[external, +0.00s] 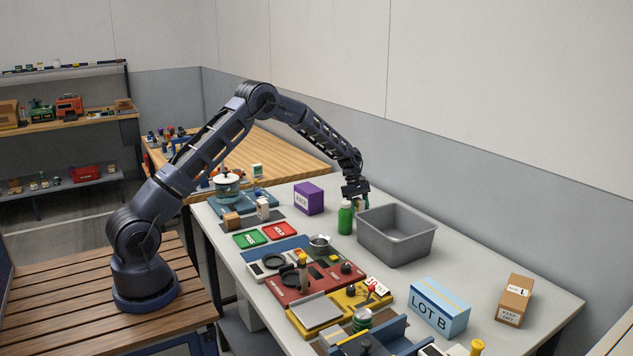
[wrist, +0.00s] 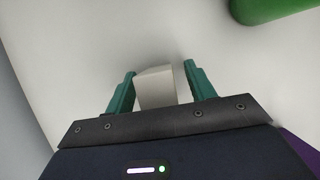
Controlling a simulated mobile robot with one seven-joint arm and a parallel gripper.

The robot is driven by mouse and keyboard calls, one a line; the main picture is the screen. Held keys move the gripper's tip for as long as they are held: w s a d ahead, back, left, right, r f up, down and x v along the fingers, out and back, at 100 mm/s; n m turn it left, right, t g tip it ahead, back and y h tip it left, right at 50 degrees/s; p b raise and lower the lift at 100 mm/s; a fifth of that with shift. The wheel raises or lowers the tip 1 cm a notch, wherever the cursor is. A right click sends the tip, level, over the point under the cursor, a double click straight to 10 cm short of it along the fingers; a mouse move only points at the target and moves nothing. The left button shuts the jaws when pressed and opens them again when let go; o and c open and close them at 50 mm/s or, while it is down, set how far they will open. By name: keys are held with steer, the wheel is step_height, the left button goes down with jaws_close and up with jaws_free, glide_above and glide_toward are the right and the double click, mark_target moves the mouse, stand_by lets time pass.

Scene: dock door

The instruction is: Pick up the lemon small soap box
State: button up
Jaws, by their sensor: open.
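A small pale, off-white box (wrist: 157,90) is between the two green fingers of my gripper (wrist: 160,80) in the wrist view. No lemon marking can be read on it. The fingers are open, one on each side of the box; the left finger is very close to it and a small gap shows at the right. In the external view my gripper (external: 358,199) is low over the white table, just behind the green bottle (external: 345,218). The small box cannot be made out there; the bottle and my gripper cover that spot.
The green bottle also shows at the wrist view's top right (wrist: 270,8). A purple box (external: 308,198) stands to the left and a grey bin (external: 395,250) close to the right. Coloured trays (external: 277,230) and fixtures fill the table's front. The wall is behind.

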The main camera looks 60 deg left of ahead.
steer(key=c, duration=1.1)
steer(key=shift+r, duration=0.1)
